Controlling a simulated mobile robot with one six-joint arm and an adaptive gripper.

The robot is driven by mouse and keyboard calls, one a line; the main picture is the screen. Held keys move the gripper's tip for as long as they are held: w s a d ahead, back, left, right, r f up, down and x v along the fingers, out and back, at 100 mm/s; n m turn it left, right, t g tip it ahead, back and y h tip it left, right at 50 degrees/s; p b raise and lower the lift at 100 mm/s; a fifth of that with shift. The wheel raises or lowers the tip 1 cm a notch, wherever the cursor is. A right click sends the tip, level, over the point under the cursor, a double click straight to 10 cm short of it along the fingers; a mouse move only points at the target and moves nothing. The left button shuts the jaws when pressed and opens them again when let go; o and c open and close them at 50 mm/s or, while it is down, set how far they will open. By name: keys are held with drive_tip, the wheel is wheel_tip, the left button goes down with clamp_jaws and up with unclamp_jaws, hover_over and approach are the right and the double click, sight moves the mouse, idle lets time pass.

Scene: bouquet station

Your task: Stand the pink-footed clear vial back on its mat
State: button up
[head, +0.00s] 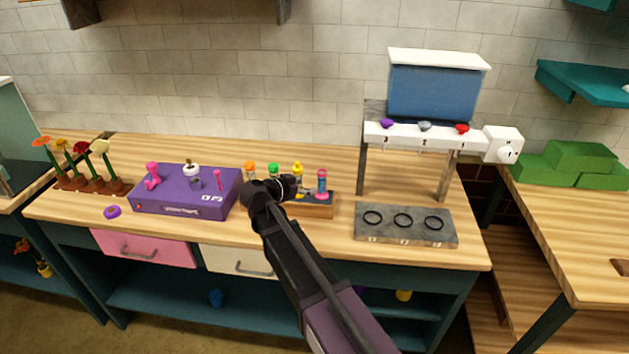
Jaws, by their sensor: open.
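A small upright vial with pink ends and a bluish middle (321,184) stands at the right end of a low wooden rack (318,211). It looks like the pink-footed vial, but at this size I cannot tell whether it is clear. My gripper (299,187) is over the rack, just left of this vial, open and holding nothing that I can see. A yellow-topped piece (298,169) shows just behind my gripper. My arm hides the left part of the rack. I cannot make out a separate mat for the vial.
Green-topped (272,170) and orange-topped (250,168) pieces stand behind my arm. A purple box (180,205) with pink pieces is left. A grey slab with three dark rings (405,236) is right, below a white-topped stand (425,134). The counter's front right is clear.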

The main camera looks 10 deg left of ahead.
drive_tip(key=shift+s+a, duration=0.95)
drive_tip(key=shift+s, duration=0.2)
drive_tip(key=shift+s+a, duration=0.95)
drive_tip(key=shift+s, duration=0.2)
drive_tip(key=shift+d, duration=0.1)
